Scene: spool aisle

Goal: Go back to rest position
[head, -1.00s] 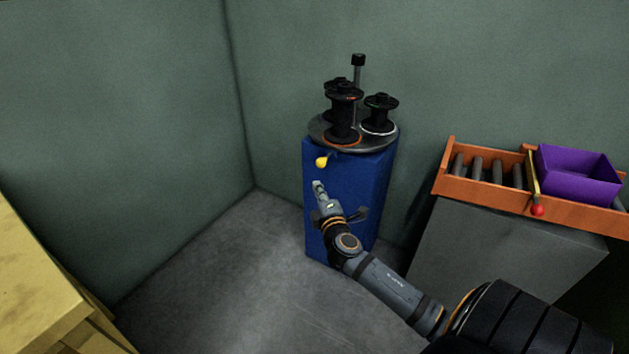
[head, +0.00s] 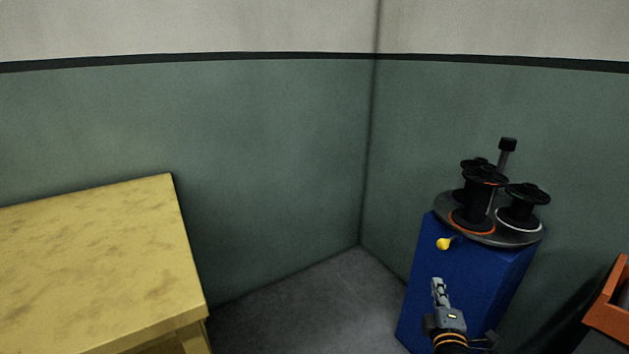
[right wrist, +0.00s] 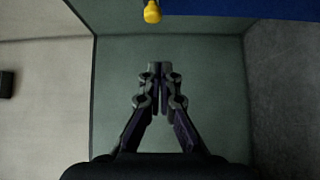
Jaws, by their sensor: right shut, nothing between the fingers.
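My right gripper (head: 439,290) is in front of the blue cabinet (head: 463,272), below the yellow knob (head: 444,243) on its front. Its fingers are together and hold nothing. In the right wrist view the gripper (right wrist: 160,72) points toward the green wall, with the yellow knob (right wrist: 152,12) at the top edge, apart from the fingertips. My left gripper does not show in any view.
Several black spools (head: 484,195) stand on a round grey turntable (head: 450,212) on the cabinet. A yellow wooden table (head: 95,250) is at the left. Part of an orange rack (head: 610,310) shows at the right edge. Grey floor (head: 320,300) lies open between table and cabinet.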

